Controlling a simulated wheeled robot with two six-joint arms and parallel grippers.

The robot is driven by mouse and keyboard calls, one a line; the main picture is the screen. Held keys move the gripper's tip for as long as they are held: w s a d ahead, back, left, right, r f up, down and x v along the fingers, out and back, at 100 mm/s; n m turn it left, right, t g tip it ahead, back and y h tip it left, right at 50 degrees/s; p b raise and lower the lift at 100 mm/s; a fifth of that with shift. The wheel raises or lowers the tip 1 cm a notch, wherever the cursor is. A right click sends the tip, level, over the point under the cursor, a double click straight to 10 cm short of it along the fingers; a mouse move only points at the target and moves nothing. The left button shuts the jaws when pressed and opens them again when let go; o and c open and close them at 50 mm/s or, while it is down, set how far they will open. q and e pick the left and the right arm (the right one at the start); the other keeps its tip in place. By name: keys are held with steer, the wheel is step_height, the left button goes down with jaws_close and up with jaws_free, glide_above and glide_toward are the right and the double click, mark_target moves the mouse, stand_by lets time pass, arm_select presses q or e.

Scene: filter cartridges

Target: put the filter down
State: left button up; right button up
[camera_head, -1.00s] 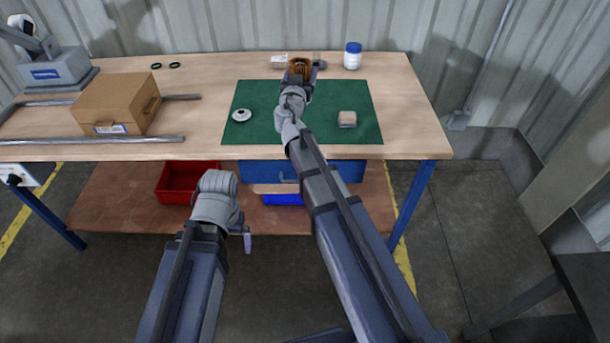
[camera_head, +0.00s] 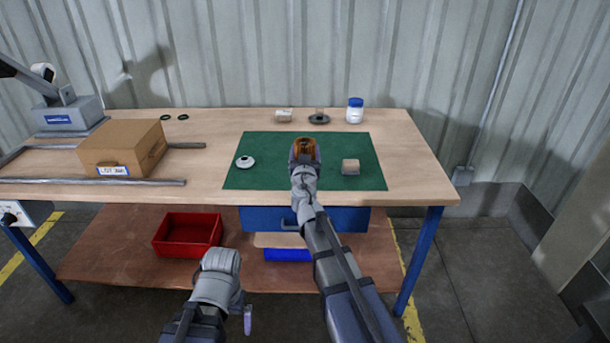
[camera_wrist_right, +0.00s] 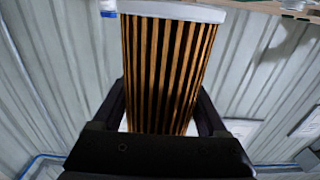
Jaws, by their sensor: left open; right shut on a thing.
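The filter (camera_head: 304,147) is an orange-brown pleated cartridge. It is in my right gripper (camera_head: 304,158), over the middle of the green mat (camera_head: 270,145) in the head view. In the right wrist view the filter (camera_wrist_right: 168,75) fills the centre between the two dark fingers, with a white end cap at the top. I cannot tell its height above the mat; my gripper and arm hide the mat beneath. My left gripper (camera_head: 247,320) hangs low in front of the bench, open, seen only in part.
A white round cap (camera_head: 245,162) and a beige short cylinder (camera_head: 351,167) sit on the mat. Behind it stand a small pale box (camera_head: 284,115), a dark round dish (camera_head: 319,119) and a blue-lidded white jar (camera_head: 355,112). A cardboard box (camera_head: 122,147) is at left. The mat's front is partly clear.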

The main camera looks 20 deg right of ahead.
arm_select(q)
steer(key=shift+f, duration=0.5)
arm_select(e)
steer(key=shift+f, duration=0.45)
arm_select(q)
step_height(320, 180, down, 4)
steer(key=b, duration=0.3)
steer(key=shift+r+b, duration=0.25)
steer(key=shift+b, duration=0.1)
arm_select(e)
step_height(320, 180, down, 4)
steer(key=shift+r, duration=0.2)
steer(key=shift+f+b, duration=0.5)
steer(key=shift+b, duration=0.05)
arm_select(q)
steer(key=shift+f, duration=0.45)
arm_select(e)
steer(key=o, duration=1.3)
arm_select(q)
steer(key=shift+r, duration=0.1)
arm_select(e)
steer(key=shift+r, duration=0.2)
